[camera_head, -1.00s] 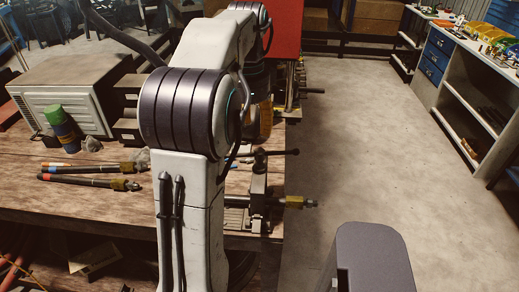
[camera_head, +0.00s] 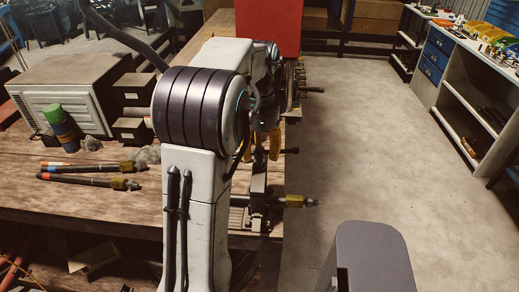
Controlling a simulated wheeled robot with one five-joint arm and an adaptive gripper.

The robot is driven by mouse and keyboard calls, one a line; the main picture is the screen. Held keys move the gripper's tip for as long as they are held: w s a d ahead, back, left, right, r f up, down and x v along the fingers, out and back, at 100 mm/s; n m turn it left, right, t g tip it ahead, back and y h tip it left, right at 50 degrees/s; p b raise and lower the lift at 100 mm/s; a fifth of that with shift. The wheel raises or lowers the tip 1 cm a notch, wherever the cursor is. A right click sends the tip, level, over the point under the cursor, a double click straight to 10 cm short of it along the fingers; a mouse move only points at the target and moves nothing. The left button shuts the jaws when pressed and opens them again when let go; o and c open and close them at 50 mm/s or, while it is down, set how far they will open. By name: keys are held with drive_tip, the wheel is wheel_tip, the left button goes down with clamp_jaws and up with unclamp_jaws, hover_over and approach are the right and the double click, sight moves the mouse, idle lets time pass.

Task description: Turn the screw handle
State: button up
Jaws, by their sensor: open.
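A brass hose fitting (camera_head: 293,201) projects from the clamp toward the right, below the handle.
The wooden table (camera_head: 90,205) holds two hoses (camera_head: 90,177), a green-topped can (camera_head: 58,122), dark bins (camera_head: 133,100) and a white vented box (camera_head: 65,95) at left. A red panel (camera_head: 268,25) stands behind. The floor (camera_head: 380,130) at right is clear.

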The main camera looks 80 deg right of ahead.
drive_tip(key=shift+o, duration=0.4)
clamp_jaws()
